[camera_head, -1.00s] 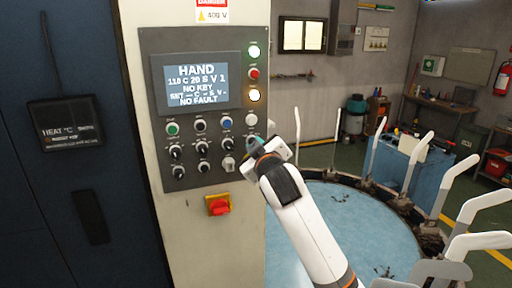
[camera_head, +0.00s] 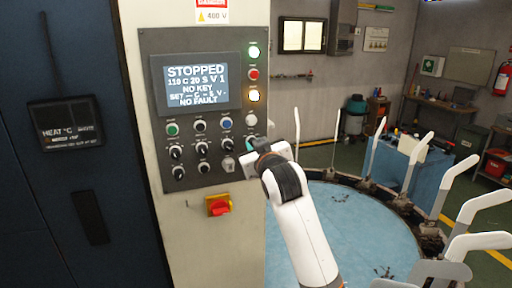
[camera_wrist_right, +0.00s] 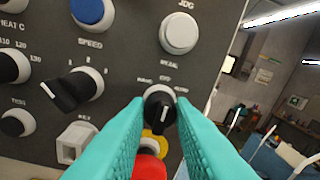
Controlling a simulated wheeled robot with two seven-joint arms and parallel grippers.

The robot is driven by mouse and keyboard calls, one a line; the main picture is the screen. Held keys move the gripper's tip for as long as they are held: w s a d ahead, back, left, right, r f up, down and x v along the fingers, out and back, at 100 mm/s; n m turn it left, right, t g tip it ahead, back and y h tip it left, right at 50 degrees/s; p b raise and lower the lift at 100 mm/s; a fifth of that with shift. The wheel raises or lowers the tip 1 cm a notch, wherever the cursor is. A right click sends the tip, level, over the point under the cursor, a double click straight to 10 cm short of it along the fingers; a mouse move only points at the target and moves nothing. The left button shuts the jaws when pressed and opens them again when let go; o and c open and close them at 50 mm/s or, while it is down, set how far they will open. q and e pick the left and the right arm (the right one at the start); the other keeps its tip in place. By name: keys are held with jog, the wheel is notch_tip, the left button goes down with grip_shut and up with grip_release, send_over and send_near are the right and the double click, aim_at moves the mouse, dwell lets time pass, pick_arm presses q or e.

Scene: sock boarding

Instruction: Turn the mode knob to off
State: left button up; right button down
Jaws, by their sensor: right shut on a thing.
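The mode knob (camera_wrist_right: 159,104) is a round black selector with a white pointer line and a pale collar, on the grey control panel (camera_head: 150,130). Small position labels show above it in the wrist view. My right gripper (camera_wrist_right: 160,112) has its teal fingers on either side of the knob and is shut on it. In the head view the right gripper (camera_head: 256,147) is at the panel's right edge and hides the knob. The display (camera_head: 197,84) reads STOPPED, NO KEY and NO FAULT. My left gripper is not in view.
The speed knob (camera_wrist_right: 72,91), a white jog button (camera_wrist_right: 180,33) and a pale square key fitting (camera_wrist_right: 74,141) are close to the right gripper. A red and yellow switch (camera_head: 218,205) is below the panel. A round blue platform with white uprights stands to the right.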

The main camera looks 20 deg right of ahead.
jog(key=c, duration=1.3)
grip_release()
jog(key=shift+o, duration=0.2)
jog(key=s+b, duration=0.4)
jog(key=s, duration=0.8)
jog(key=shift+a+r, duration=0.2)
jog(key=shift+r, duration=0.15)
